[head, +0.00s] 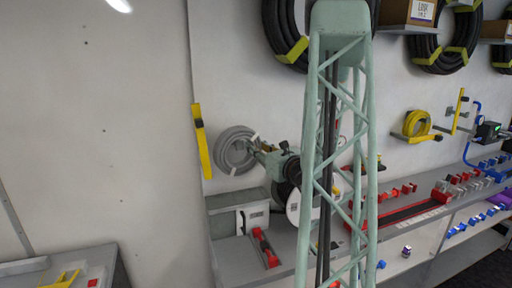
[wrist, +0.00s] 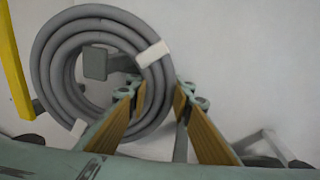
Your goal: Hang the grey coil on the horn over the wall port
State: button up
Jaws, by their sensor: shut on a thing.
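The grey coil (head: 222,152) is upright close to the white wall in the head view, with pale bands around it. It fills the upper left of the wrist view (wrist: 52,75). My gripper (wrist: 160,88) is shut on the coil's right side, just below a white band; it also shows in the head view (head: 259,150). A grey-green block on a short bar, apparently the horn (wrist: 95,63), shows within the coil's opening. I cannot tell whether the coil is around it or in front of it. I cannot make out the wall port.
A yellow strip (head: 201,140) is on the wall left of the coil. A grey box (head: 238,198) stands on the bench below. My green lattice structure blocks the middle of the head view.

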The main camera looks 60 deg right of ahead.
jog(key=shift+x, duration=0.8)
jog(key=shift+w+d+f+b, duration=0.45)
jog(key=shift+f+b, duration=0.15)
jog(key=shift+f, duration=0.15)
jog(key=shift+f, duration=0.15)
jog(key=o, duration=1.2)
jog(key=shift+c, duration=0.2)
jog(key=v, duration=1.2)
jog(key=shift+d, duration=0.15)
